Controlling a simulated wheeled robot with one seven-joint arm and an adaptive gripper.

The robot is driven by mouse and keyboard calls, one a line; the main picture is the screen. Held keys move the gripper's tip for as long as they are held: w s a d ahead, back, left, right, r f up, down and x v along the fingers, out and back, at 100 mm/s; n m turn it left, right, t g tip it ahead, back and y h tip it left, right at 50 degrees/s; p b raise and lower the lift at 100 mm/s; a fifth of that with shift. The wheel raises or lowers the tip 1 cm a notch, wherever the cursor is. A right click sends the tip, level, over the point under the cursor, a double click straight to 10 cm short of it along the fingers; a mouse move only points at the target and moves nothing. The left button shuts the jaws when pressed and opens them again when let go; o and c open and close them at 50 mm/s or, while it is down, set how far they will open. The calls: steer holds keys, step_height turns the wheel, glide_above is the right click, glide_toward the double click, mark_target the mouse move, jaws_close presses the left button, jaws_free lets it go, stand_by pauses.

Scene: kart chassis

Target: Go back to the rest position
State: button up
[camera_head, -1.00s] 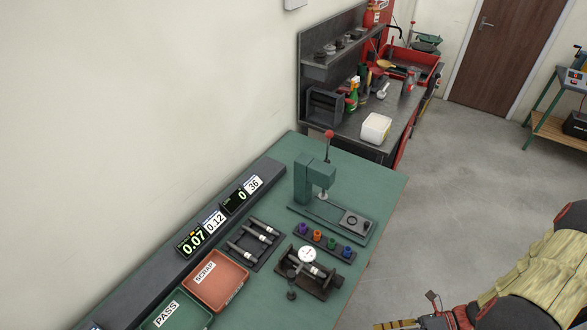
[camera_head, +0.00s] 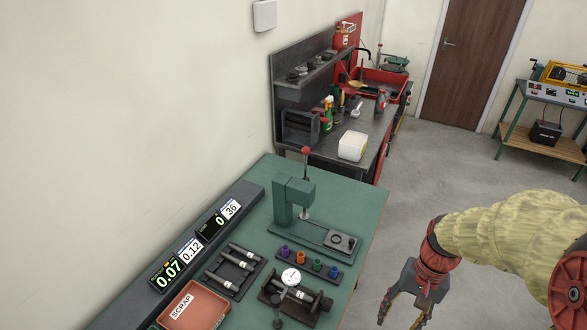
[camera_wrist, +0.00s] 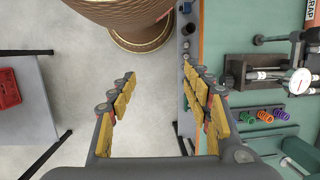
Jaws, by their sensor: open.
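My gripper (camera_head: 405,308) is at the lower right of the head view, beside the right edge of the green bench and over the grey floor. In the wrist view my gripper (camera_wrist: 160,95) has its two yellow-padded fingers apart, with nothing between them but floor and the bench edge behind. My arm, in a tan cover, reaches in from the right edge of the head view.
The green bench (camera_head: 228,250) carries an arbor press (camera_head: 292,198), a dial gauge fixture (camera_head: 291,277), coloured parts in a rack (camera_head: 310,264) and a red SCRAP tray (camera_head: 195,305). A grey workbench (camera_head: 330,150) stands behind. Floor (camera_head: 440,165) right of the bench is clear.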

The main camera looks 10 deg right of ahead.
steer(key=a+r+n+t+h+b, duration=0.2)
steer(key=a+r+n+t+b, duration=0.3)
steer(key=a+r, duration=0.6)
step_height(320, 180, up, 2)
steer(key=shift+a+r+n+t, duration=0.1)
steer(key=shift+a+n+t, duration=0.1)
steer(key=shift+n+t, duration=0.9)
stand_by(0.4)
